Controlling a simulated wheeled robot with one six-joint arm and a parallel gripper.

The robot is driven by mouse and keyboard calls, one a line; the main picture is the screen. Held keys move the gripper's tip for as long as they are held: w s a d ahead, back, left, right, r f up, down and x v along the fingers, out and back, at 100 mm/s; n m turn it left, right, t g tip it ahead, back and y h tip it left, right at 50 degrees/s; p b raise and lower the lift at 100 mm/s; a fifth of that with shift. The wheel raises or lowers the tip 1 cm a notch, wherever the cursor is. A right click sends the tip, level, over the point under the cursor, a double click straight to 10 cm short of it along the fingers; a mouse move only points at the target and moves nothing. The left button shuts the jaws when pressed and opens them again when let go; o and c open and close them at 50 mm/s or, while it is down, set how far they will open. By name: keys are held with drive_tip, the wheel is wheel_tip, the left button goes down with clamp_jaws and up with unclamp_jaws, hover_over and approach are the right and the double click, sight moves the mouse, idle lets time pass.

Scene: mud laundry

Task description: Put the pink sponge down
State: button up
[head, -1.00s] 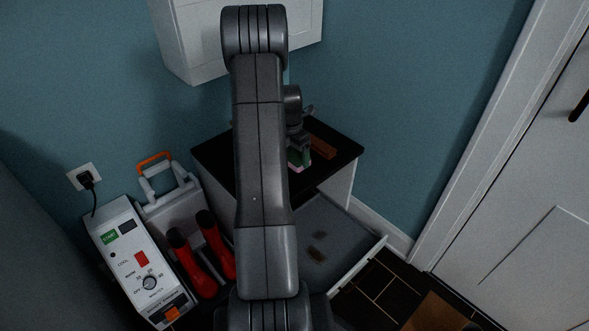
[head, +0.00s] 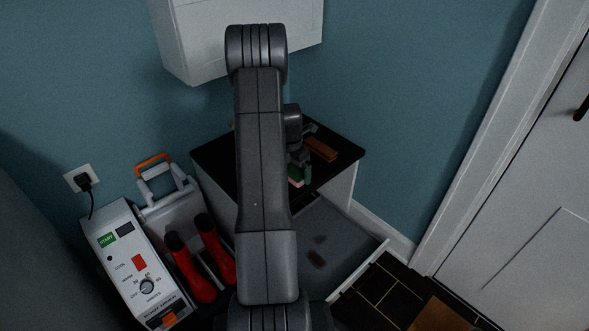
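The pink sponge (head: 295,182) shows as a small pink and green patch just right of my arm in the head view. My gripper (head: 302,173) is at the sponge, and its fingers look shut on it. The sponge is at the front edge of the dark cabinet top (head: 343,150), near the open drawer (head: 345,235). My arm hides part of the sponge and gripper. I cannot tell how high the sponge is above the surfaces.
A brown block-like object (head: 321,149) lies on the cabinet top. Red-and-black boots (head: 188,268), a white control box (head: 135,262) and a door (head: 520,220) stand around.

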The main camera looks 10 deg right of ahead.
sight(295, 171)
wheel_tip(295, 171, up, 12)
drive_tip(key=p, duration=0.3)
drive_tip(key=shift+a, duration=0.45)
drive_tip(key=shift+r, duration=0.1)
drive_tip(key=f+b, duration=0.1)
drive_tip(key=f, duration=0.3)
drive_tip(key=f+b, duration=0.1)
drive_tip(key=f, duration=0.3)
drive_tip(key=d+f+b, duration=0.1)
drive_tip(key=f, duration=0.3)
drive_tip(key=shift+f, duration=0.1)
drive_tip(key=shift+r+p, duration=0.65)
drive_tip(key=shift+r, duration=1.35)
